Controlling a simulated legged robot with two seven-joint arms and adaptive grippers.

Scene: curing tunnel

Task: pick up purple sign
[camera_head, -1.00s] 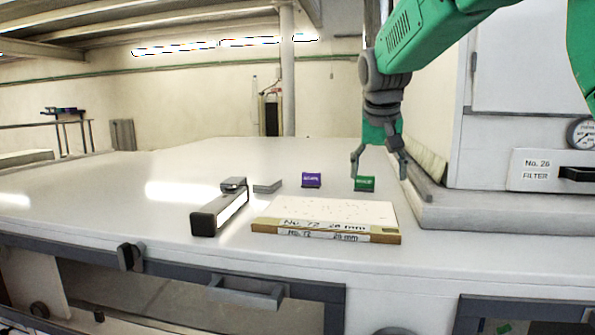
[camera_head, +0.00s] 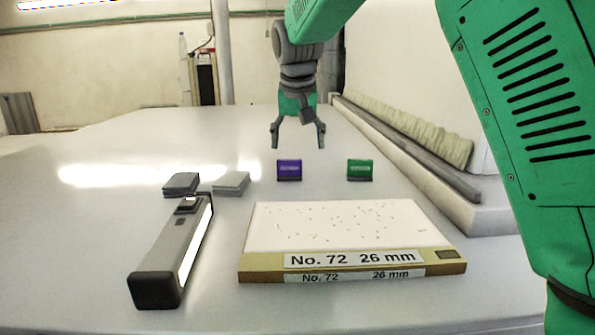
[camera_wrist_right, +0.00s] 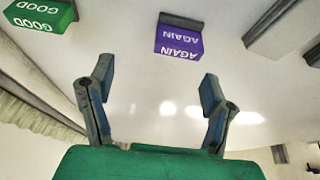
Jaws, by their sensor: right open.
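The purple sign (camera_head: 289,170) stands on the white table top behind the board, left of the green sign (camera_head: 360,169). In the right wrist view the purple sign (camera_wrist_right: 178,38) reads "AGAIN" and lies ahead of the fingers, roughly between them across the picture. The green sign (camera_wrist_right: 40,14) there reads "GOOD" at the upper left. My right gripper (camera_head: 298,143) is open and empty, above and behind the purple sign in the head view. Its two fingers (camera_wrist_right: 152,108) are spread apart and touch neither sign. My left gripper is not in view.
A board labelled "No. 72 26 mm" (camera_head: 336,228) lies in front of the signs. A long grey and black lamp-like device (camera_head: 172,253) and two small grey stacks, one here (camera_head: 231,183), are to the left. A raised ledge (camera_head: 411,150) runs along the right.

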